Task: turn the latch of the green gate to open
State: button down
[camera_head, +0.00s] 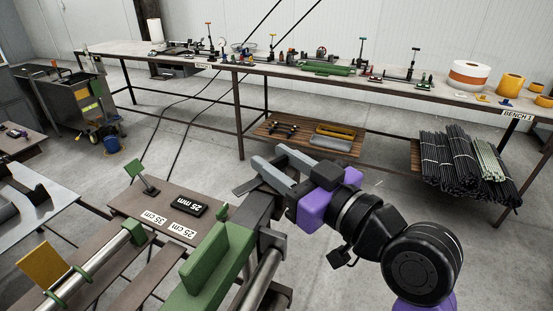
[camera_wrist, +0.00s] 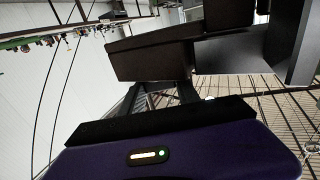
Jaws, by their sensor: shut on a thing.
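A large green upright plate on a green base, which looks like the green gate (camera_head: 216,262), stands at the bottom centre of the head view. My gripper (camera_head: 263,166) is beyond it, to its upper right, reaching in from the right with its pale grey fingers pointing left. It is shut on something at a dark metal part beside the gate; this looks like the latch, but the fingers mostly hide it. In the wrist view, dark blocks (camera_wrist: 150,52) fill the top centre close to the camera, and I cannot tell the latch's angle.
A pale rod (camera_head: 105,250) runs across the lower left. A long bench (camera_head: 150,56) stands behind, with bundled black rods (camera_head: 455,165) below it. Open floor lies between.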

jog(key=shift+r+m+t+h+p, duration=0.1)
jog(key=shift+m+t+h+p, duration=0.95)
jog(key=shift+h, duration=0.35)
jog(key=shift+m, duration=0.25)
jog(key=c, duration=0.9)
grip_release()
jog(key=shift+b+v, duration=0.85)
jog(key=shift+v, duration=3.1)
jog(key=shift+a, duration=0.1)
